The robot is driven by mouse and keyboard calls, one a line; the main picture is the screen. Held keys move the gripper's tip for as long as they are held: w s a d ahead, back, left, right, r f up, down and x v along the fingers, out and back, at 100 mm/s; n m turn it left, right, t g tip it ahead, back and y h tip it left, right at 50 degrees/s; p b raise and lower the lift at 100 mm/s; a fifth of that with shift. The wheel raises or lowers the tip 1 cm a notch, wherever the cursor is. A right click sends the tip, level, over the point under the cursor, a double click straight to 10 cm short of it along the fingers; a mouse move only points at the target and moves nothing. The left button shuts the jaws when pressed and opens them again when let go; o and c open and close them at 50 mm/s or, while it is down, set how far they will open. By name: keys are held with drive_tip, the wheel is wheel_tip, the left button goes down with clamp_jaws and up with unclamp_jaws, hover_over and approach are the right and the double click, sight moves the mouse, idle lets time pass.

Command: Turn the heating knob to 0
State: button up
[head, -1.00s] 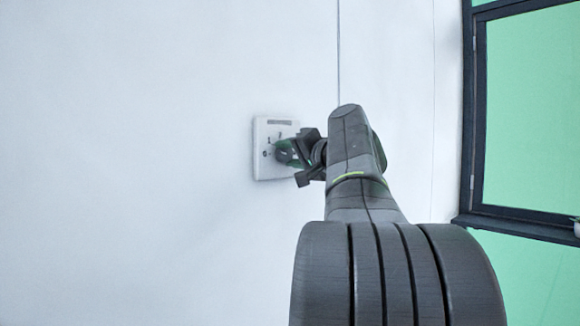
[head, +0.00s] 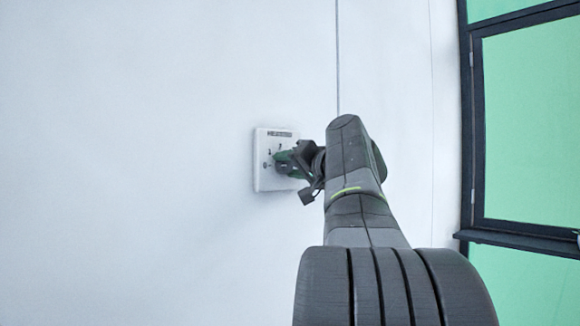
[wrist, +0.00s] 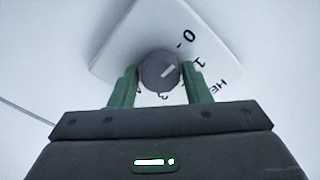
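The heating panel (head: 262,172) is a white square plate on the wall, left of my arm in the head view; it fills the top of the wrist view (wrist: 225,50). The round grey heating knob (wrist: 157,72) sits on it, with a white pointer line aimed up and right, roughly between the printed 1 and 0. My gripper (wrist: 159,78) has its green fingers on either side of the knob and looks shut on it. In the head view my gripper (head: 283,161) covers the knob. Marks lower on the dial are partly hidden by the fingers.
The white wall (head: 130,150) around the panel is bare, with thin vertical seams right of it. A dark-framed window (head: 525,125) with green panes stands at the far right.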

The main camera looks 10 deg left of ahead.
drive_tip(key=shift+o, duration=1.3)
drive_tip(key=shift+d, duration=0.1)
drive_tip(key=v, duration=1.3)
drive_tip(key=shift+s+d, duration=0.2)
drive_tip(key=shift+s, duration=0.05)
drive_tip(key=x, duration=1.3)
drive_tip(key=shift+w+a, duration=0.25)
drive_tip(key=shift+a, duration=0.05)
